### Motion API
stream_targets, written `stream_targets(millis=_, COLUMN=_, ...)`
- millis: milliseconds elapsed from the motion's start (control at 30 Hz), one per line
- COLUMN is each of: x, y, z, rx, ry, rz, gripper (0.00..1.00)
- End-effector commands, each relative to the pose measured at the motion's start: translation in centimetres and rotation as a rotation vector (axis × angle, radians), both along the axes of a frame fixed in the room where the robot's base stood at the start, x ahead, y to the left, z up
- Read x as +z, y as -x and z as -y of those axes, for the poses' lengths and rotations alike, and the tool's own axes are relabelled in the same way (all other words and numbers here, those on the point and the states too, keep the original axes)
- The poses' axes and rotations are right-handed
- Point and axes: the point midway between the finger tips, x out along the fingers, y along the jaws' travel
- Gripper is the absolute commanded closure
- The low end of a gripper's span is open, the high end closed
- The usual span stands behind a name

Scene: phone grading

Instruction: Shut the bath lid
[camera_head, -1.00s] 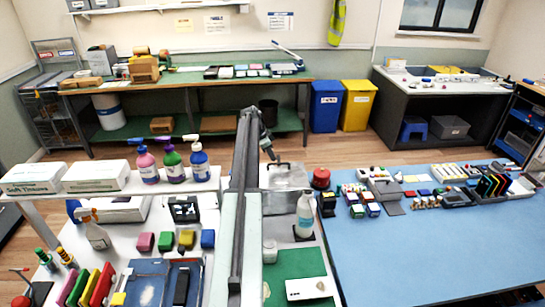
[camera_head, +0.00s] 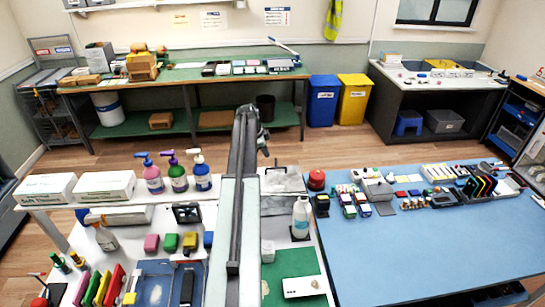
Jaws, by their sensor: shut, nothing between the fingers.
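The bath is a grey metal box (camera_head: 276,206) in the middle, just right of my arm. Its grey lid (camera_head: 287,181) shows as a pale panel with a dark handle at its back edge. I cannot tell from this angle whether the lid lies flat or stands tilted. My gripper (camera_head: 266,151) is small and dark at the far end of my arm, beyond and a little above the lid's back left edge. It looks apart from the lid. The gripper is shut and empty. My arm hides part of the bath's left side.
A white bottle (camera_head: 301,217) stands right in front of the bath. A red round button (camera_head: 316,180) is at its right. Pump bottles (camera_head: 178,177) stand on a shelf to the left. The blue table (camera_head: 440,245) has clear room in front. Wood floor lies beyond the bath.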

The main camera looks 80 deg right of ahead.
Motion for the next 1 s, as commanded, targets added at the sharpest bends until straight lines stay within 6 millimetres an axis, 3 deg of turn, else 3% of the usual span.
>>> stream_targets(millis=33, x=2.0, y=0.9, z=-1.2, rx=-0.007, ry=0.002, rz=0.006, gripper=1.00)
stream_targets(millis=100, x=2.5, y=1.4, z=-0.9, rx=-0.014, ry=0.001, rz=0.005, gripper=1.00)
stream_targets(millis=433, x=1.1, y=1.8, z=-0.4, rx=-0.017, ry=-0.001, rz=0.004, gripper=1.00)
stream_targets(millis=1000, x=-9.3, y=3.6, z=3.6, rx=-0.016, ry=0.000, rz=0.003, gripper=1.00)
